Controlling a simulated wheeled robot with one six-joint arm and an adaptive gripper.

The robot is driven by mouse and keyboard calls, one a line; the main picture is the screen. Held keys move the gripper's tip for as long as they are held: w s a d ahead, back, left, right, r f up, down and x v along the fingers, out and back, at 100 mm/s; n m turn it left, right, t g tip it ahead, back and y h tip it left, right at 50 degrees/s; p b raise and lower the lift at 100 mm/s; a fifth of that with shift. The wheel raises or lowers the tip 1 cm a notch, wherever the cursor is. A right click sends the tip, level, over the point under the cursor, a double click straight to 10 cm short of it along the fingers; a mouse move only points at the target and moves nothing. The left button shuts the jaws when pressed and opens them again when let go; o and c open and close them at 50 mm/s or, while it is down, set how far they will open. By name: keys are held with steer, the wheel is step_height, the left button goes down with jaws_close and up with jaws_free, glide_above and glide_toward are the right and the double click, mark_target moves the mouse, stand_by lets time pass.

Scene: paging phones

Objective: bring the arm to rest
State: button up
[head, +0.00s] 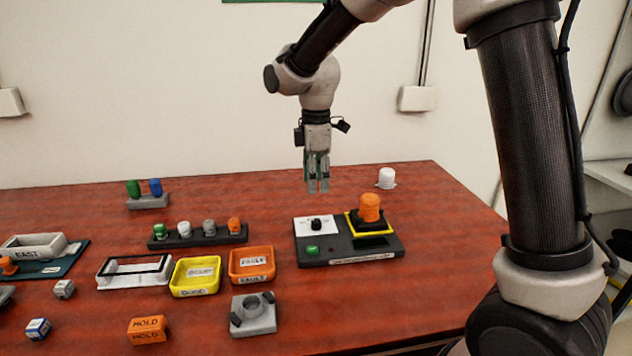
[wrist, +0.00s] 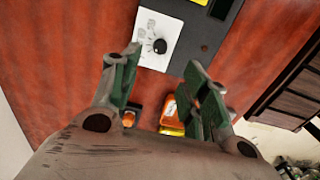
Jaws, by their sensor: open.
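My gripper (head: 318,186) hangs pointing down above the table, behind the dark control panel (head: 348,252). It is open and empty. In the wrist view its two green fingers (wrist: 165,85) stand apart with nothing between the tips. The panel carries a white dial plate with a black knob (head: 316,224), a green button (head: 312,249) and an orange beacon (head: 369,207) on a yellow-edged square. In the wrist view the knob (wrist: 159,46) shows ahead of the fingertips, apart from them.
A white capped piece (head: 386,178) stands right of my gripper. A peg rack (head: 198,238), a yellow tray (head: 195,277), an orange tray (head: 251,265), a grey fixture (head: 253,314) and an orange HOLD block (head: 148,329) lie left and in front.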

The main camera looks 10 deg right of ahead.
steer(key=s+d+r+m+t, duration=0.1)
steer(key=s+d+r+m, duration=0.2)
steer(key=s+d+m, duration=0.3)
steer(key=s+d+r+m+t, duration=0.2)
steer(key=s+d+m, duration=0.4)
steer(key=s+d, duration=0.5)
steer(key=s+d+r+m+t, duration=0.1)
steer(key=s+d+r+m, duration=0.3)
steer(key=s+d+m, duration=0.2)
steer(key=s+d, duration=0.2)
steer(key=s, duration=0.1)
steer(key=shift+d+r, duration=0.25)
steer(key=shift+r, duration=0.1)
